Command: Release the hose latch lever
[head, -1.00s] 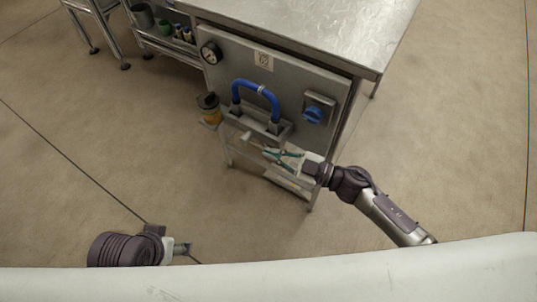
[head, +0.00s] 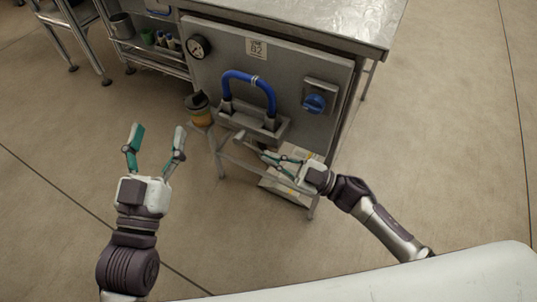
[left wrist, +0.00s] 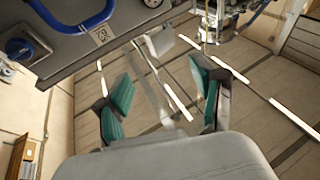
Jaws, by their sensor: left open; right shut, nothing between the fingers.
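The blue hose (head: 250,77) arches between two sockets in a grey bracket on the panel of the steel bench. A pale grey bar (head: 239,137) juts out below the bracket's left part; it may be the latch lever. My right gripper (head: 266,156) is shut and empty below the bracket, close to this bar; I cannot tell if they touch. My left gripper (head: 158,130) is open and empty, its fingers pointing up the picture, left of the bracket. In the left wrist view its teal fingers (left wrist: 163,86) are spread, with the blue hose (left wrist: 78,24) at the upper left.
A blue rotary knob (head: 314,103) is right of the hose and a gauge (head: 199,46) is upper left. A box (head: 290,185) lies below the right gripper. Floor (head: 60,190) at left is clear.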

